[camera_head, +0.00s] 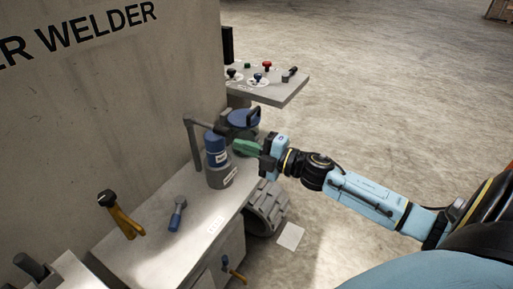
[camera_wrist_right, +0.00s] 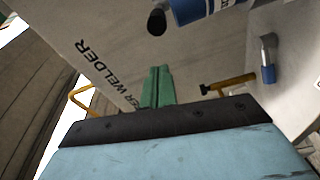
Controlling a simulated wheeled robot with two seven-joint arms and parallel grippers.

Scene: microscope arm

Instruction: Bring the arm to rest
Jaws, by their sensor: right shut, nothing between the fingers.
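The microscope arm (camera_head: 191,138) is a grey bent bar beside a blue cylinder (camera_head: 216,152) on a grey base, on the machine's ledge. A flat round blue head (camera_head: 244,118) shows at its far right end. My right gripper (camera_head: 240,147) has green fingers, shut and empty, just right of the blue cylinder and below the head; I cannot tell whether they touch anything. In the right wrist view, the green fingers (camera_wrist_right: 157,87) are together with nothing between them. A blue labelled cylinder with a black end (camera_wrist_right: 157,22) shows at the top. My left gripper is not in view.
A grey shelf (camera_head: 284,92) with several coloured knobs stands beyond the head. A yellow lever with a black knob (camera_head: 122,217) and a small blue handle (camera_head: 177,214) are on the ledge. A grey ribbed cylinder (camera_head: 268,208) sits below the gripper. Open floor (camera_head: 400,110) lies right.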

